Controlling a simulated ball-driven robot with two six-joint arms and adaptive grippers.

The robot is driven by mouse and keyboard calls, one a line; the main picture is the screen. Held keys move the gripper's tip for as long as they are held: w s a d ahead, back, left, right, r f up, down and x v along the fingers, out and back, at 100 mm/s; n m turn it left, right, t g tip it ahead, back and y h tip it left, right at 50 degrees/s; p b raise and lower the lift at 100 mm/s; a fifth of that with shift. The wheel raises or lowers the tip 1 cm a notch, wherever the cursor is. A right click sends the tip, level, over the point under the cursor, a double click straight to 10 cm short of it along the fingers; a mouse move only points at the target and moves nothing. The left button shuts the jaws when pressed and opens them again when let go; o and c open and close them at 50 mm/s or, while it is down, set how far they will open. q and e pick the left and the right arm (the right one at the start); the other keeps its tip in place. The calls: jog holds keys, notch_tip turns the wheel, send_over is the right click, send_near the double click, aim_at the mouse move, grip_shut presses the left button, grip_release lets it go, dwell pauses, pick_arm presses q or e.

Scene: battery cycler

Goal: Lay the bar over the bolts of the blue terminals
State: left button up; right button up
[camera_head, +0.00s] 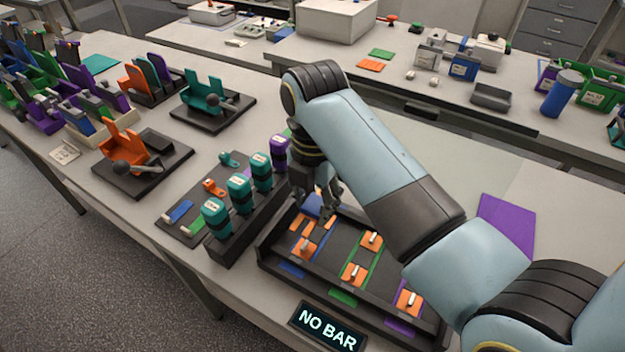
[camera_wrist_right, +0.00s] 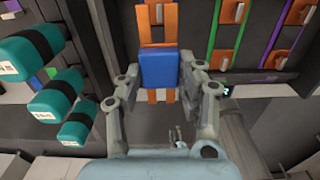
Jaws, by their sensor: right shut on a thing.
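The black tray (camera_head: 268,258) has blue, green and purple lanes with orange terminals and pale upright bolts. My right gripper (camera_head: 320,208) is above its blue lane, at the far left part of the tray. It is shut on the blue grip of the bar (camera_head: 312,204). In the right wrist view the blue grip (camera_wrist_right: 158,68) sits between the fingertips (camera_wrist_right: 158,78), with orange strips running out on both sides of it. A blue-lane terminal (camera_head: 303,248) with a bolt shows just in front. I cannot tell whether the bar touches the terminals. The left gripper is out of view.
A display (camera_head: 328,327) reads "NO BAR" at the tray's front. Teal-and-black cylinders (camera_head: 240,193) stand in a rack left of the tray, beside a dark board (camera_head: 188,222) with small coloured parts. A purple mat (camera_head: 507,225) lies right, behind my arm.

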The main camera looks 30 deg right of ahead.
send_over(314, 235)
jog(key=shift+f, duration=2.4)
jog(key=shift+f, duration=0.1)
jog(key=shift+f, duration=0.7)
jog(key=shift+f, duration=0.6)
jog(key=o, duration=1.3)
notch_tip(314, 235, up, 12)
